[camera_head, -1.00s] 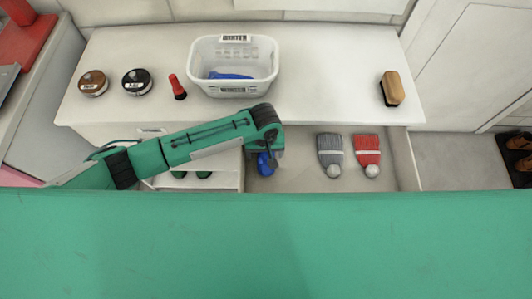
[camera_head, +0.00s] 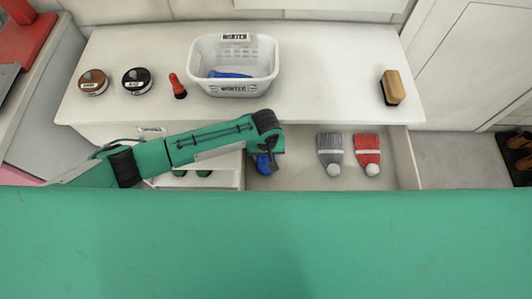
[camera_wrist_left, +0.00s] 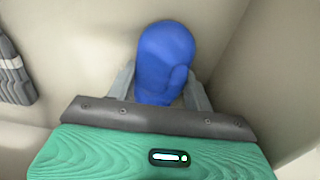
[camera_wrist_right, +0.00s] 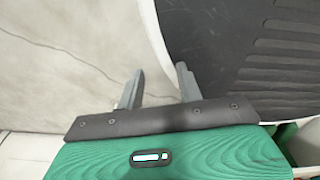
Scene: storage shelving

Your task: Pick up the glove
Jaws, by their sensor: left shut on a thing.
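A blue glove (camera_wrist_left: 163,58) is between the fingers of my left gripper (camera_wrist_left: 160,88) in the left wrist view, and the fingers are shut on it. In the head view the glove (camera_head: 264,164) shows below the end of my left arm, over the open drawer, partly hidden by my left gripper (camera_head: 266,152). Another blue item (camera_head: 230,75), perhaps the matching glove, lies in the white basket labelled WINTER (camera_head: 234,88). My right gripper (camera_wrist_right: 160,88) is open and empty in the right wrist view, and it is not visible in the head view.
A grey hat (camera_head: 330,150) and a red hat (camera_head: 367,150) lie in the drawer (camera_head: 400,165), right of the glove. Two round tins, a red-topped bottle (camera_head: 178,86) and a brush (camera_head: 392,88) stand on the white top (camera_head: 325,75). The top's middle right is clear.

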